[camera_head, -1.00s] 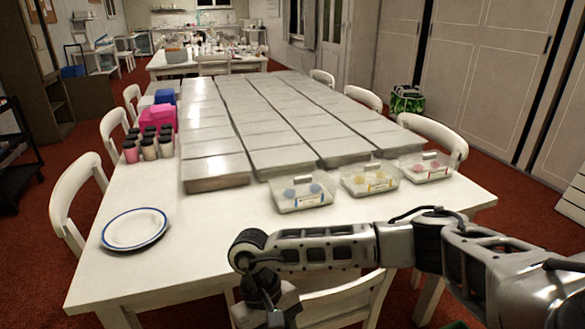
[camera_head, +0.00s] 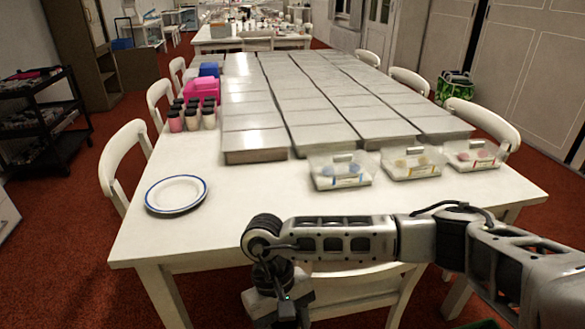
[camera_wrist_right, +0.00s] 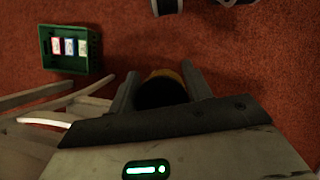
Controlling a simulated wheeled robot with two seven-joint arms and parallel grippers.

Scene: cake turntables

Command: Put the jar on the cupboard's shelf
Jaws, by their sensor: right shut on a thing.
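My right gripper (camera_wrist_right: 162,88) is shut on a jar (camera_wrist_right: 163,92) in the right wrist view. The jar shows a dark round top and a yellow-orange edge; the rest is hidden by the gripper. In the head view my right gripper (camera_head: 283,303) hangs low at the table's front edge, by a chair, and the jar cannot be made out. A tall brown cupboard (camera_head: 72,50) with open shelving stands at the far left in the head view; I cannot tell whether it is the task's cupboard. My left gripper is not in view.
The white table (camera_head: 225,225) holds a blue-rimmed plate (camera_head: 176,194), several black-lidded jars (camera_head: 192,115), flat boxes and clear tubs (camera_head: 340,170). White chairs surround it. A black cart (camera_head: 45,120) stands left. A green crate (camera_wrist_right: 70,50) sits on the red floor. Floor is open at left.

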